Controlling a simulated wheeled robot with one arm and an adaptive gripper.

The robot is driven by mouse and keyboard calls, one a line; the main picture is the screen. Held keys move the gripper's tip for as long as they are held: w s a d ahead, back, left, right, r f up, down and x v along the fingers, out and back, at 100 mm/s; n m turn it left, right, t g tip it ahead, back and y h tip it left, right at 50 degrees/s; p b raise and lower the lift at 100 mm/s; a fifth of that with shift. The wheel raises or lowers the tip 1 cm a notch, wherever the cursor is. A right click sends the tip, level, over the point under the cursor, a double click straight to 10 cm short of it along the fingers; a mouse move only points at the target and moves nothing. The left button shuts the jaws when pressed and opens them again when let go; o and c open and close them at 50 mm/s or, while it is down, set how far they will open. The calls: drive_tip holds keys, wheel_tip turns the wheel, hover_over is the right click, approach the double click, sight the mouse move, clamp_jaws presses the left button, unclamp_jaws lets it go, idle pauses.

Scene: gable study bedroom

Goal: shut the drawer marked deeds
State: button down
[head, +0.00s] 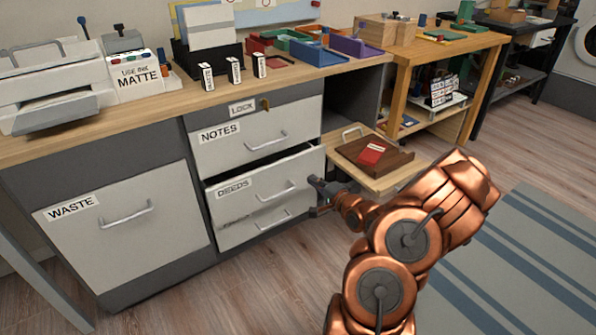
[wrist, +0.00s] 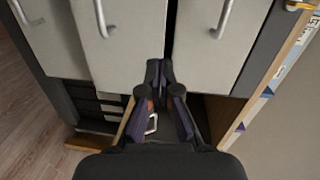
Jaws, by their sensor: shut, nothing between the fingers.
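The drawer marked deeds (head: 250,196) is the pale front below the notes drawer in the head view. It stands partly out, with a dark gap along its top. In the wrist view, turned sideways, the deeds front (wrist: 125,55) is the middle panel. My gripper (head: 318,190) is at the right end of the deeds front; its shut, empty fingertips show in the wrist view (wrist: 158,68) by the panel's edge. I cannot tell whether they touch it.
A pull-out board (head: 389,181) bearing a brown tray (head: 355,150) and red card juts out just right of my gripper. The waste front (head: 160,225) is at left. Floor in front is clear.

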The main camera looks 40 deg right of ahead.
drive_tip(key=s+d+m+t, duration=0.1)
drive_tip(key=s+d, duration=0.1)
drive_tip(key=b, duration=0.6)
approach(294, 158)
drive_tip(key=shift+h, duration=0.4)
drive_tip(key=shift+w+a+f, duration=0.1)
drive_tip(key=shift+w+f, duration=0.05)
drive_tip(key=shift+w, duration=1.15)
drive_tip(key=shift+w+a+f, duration=0.15)
drive_tip(key=shift+w, duration=1.2)
drive_tip(key=shift+w+d+r, duration=0.1)
drive_tip(key=shift+w+d, duration=0.05)
drive_tip(key=shift+w, duration=0.8)
drive_tip(key=shift+d, duration=0.1)
